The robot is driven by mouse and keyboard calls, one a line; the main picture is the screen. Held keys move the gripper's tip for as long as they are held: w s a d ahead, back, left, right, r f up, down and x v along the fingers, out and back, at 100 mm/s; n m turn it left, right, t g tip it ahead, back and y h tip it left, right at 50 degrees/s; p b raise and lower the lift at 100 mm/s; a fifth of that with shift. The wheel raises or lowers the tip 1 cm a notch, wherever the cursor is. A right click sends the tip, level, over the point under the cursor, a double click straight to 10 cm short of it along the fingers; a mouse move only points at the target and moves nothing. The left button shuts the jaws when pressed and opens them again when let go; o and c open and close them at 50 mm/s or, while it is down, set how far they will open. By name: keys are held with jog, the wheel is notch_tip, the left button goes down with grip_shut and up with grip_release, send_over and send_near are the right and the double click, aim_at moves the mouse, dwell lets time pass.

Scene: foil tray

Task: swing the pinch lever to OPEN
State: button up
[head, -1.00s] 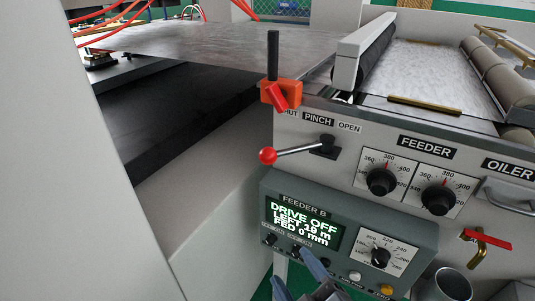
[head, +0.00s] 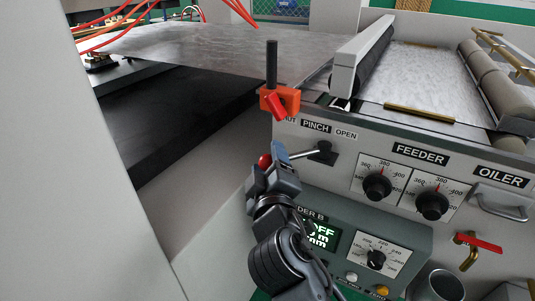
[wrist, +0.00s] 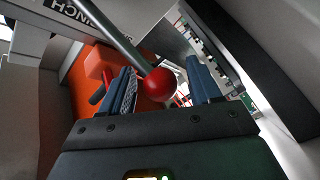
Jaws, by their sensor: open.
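The pinch lever (head: 302,154) is a thin metal rod on a dark pivot block (head: 322,152), below the PINCH label (head: 316,126). It points left, away from the OPEN label (head: 346,135) and towards the partly hidden SHUT label. Its red ball knob (head: 264,160) shows at the left end, partly hidden by my gripper (head: 272,164). In the wrist view the knob (wrist: 160,86) sits between my two open blue-grey fingers, nearer the left one. I cannot tell whether either finger touches it.
An orange clamp (head: 279,101) with a dark upright handle stands just above the lever. The FEEDER B box (head: 410,235) is below, its display partly hidden by my arm. FEEDER dials (head: 377,187) and a red-handled valve (head: 480,243) are to the right.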

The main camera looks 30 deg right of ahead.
jog(key=shift+x, duration=0.95)
jog(key=shift+c, duration=0.2)
jog(key=shift+s+f, duration=0.1)
jog(key=shift+f, duration=0.05)
grip_shut()
